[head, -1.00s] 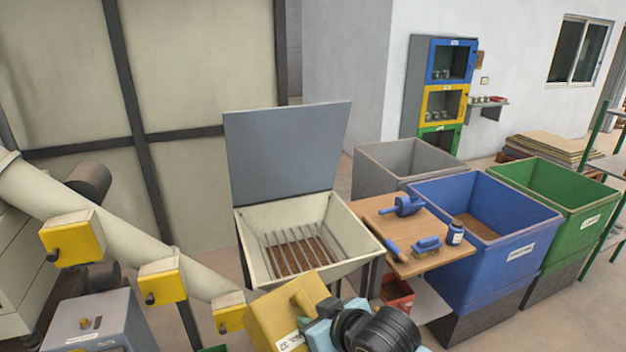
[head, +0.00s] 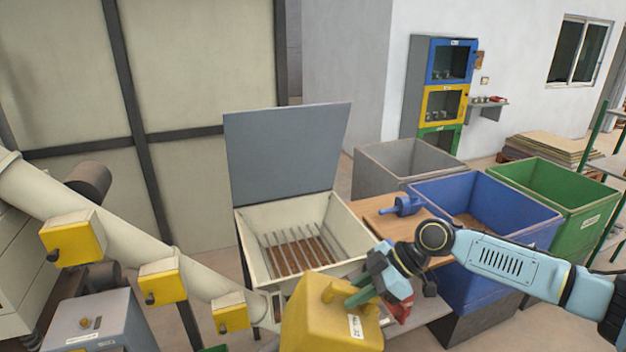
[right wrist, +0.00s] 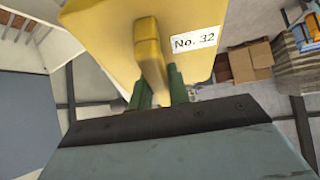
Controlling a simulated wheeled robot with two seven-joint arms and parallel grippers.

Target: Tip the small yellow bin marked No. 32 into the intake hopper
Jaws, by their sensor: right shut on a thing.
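The small yellow bin (head: 318,318) hangs at the front of the intake hopper, low in the head view. Its white label reads No. 32 in the right wrist view (right wrist: 194,41). My right gripper (head: 362,296) is shut on the bin's raised yellow handle; its green fingers (right wrist: 158,86) grip the handle in the right wrist view. The intake hopper (head: 350,237) stands just behind the bin with its grey lid (head: 285,150) raised. Bars cross its opening, with brown material below. The bin covers part of the hopper's front rim. My left gripper is not in view.
A wooden side table (head: 372,211) with a blue scoop (head: 402,206) stands right of the hopper. Blue (head: 540,235), green (head: 590,210) and grey (head: 375,178) large bins stand beyond. A sloping pipe (head: 120,232) with yellow boxes runs along the left.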

